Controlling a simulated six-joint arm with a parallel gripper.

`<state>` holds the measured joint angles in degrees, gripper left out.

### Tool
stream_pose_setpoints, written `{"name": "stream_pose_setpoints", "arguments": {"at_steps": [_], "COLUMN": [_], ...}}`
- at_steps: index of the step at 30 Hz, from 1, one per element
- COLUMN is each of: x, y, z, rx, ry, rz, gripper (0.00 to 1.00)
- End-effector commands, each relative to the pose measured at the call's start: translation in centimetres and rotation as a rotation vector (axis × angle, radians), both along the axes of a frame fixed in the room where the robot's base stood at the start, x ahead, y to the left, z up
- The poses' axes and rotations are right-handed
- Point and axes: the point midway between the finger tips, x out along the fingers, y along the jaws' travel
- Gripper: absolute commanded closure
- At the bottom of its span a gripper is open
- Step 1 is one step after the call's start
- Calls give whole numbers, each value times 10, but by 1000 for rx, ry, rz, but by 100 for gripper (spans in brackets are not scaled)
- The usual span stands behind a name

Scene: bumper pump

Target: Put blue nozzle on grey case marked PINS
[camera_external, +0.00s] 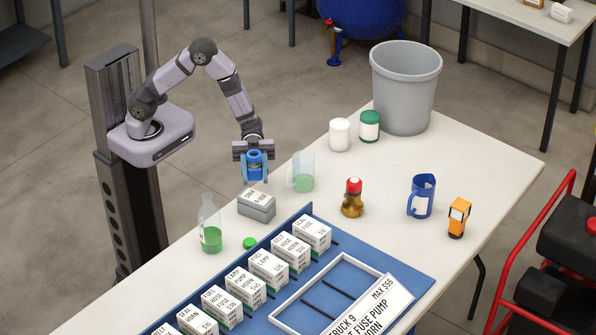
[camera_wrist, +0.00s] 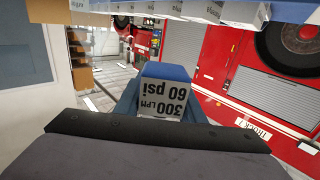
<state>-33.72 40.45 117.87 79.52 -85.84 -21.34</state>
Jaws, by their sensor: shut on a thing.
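The blue nozzle (camera_external: 254,160) is between the fingers of my gripper (camera_external: 256,178), which is shut on it and holds it above the table. In the wrist view the nozzle (camera_wrist: 166,72) is blue on top, with a white label reading 300 LPM 60 psi. The grey case (camera_external: 257,207) stands on the table below my gripper, with a white label on its lid; the lettering is too small to read for certain. A gap shows between nozzle and case.
A jug with green liquid (camera_external: 302,172) stands just right of the case. A green-filled bottle (camera_external: 210,235) and a green cap (camera_external: 249,243) are at its left. A blue mat (camera_external: 385,262) bears several white boxes in front. A grey bin (camera_external: 404,90) stands at the back.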

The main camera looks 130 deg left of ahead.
Motion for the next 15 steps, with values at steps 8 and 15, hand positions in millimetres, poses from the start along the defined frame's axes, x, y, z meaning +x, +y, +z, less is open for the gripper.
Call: {"name": "stream_pose_setpoints", "arguments": {"at_steps": [8,15], "x": [0,1], "y": [0,0], "z": [-30,-36], "rx": [-1,-1], "ry": [-2,-1], "rz": [0,0], "gripper": [93,93]}}
